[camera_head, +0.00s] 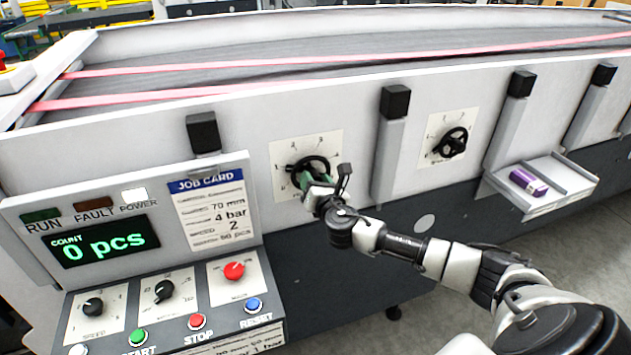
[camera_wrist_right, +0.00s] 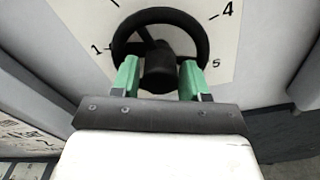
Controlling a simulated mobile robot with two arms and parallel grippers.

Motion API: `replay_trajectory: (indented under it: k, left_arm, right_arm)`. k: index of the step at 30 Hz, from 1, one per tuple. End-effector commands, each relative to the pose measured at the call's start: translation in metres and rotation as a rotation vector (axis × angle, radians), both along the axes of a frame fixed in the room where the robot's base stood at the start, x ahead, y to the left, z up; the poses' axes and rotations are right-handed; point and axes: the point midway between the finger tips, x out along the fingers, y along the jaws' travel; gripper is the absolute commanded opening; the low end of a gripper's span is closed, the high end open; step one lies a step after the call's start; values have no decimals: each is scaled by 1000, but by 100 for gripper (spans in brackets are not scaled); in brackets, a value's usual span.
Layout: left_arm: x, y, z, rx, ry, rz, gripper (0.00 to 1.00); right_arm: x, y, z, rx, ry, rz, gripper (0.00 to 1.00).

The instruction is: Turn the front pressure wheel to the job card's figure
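The front pressure wheel (camera_head: 310,172) is a black handwheel on a white numbered plate on the machine's side. In the right wrist view the wheel (camera_wrist_right: 160,14) shows a dark hub, a spoke toward the upper left, and the figures 1, 4 and 5 around it. My right gripper (camera_head: 312,183) is at the wheel. Its green fingers (camera_wrist_right: 159,75) stand on either side of the hub, across the lower rim; whether they press on it is unclear. My left gripper is out of view.
A second black handwheel (camera_head: 453,142) sits to the right, past a grey post (camera_head: 388,155). A tray (camera_head: 572,178) with a purple item (camera_head: 528,182) juts out farther right. A control panel with knobs, buttons and a "0 pcs" display (camera_head: 100,241) stands at left.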

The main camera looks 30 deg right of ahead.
Motion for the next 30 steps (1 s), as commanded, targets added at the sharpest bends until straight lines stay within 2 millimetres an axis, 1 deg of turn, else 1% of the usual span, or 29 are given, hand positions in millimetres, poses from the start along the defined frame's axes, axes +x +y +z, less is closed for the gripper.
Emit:
replay_trajectory:
  k: [1,6,11,17,23,30]
  left_arm:
    - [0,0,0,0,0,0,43]
    - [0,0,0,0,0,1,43]
    - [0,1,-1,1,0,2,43]
    - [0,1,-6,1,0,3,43]
    - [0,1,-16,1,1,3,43]
    - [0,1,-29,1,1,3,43]
  right_arm:
    - [0,0,0,0,0,0,37]
    - [0,0,0,0,0,0,12]
    - [0,0,0,7,-2,0,12]
    - [0,0,-1,61,-15,0,12]
    - [0,0,-3,188,-46,-1,12]
    - [0,0,-3,404,-98,0,12]
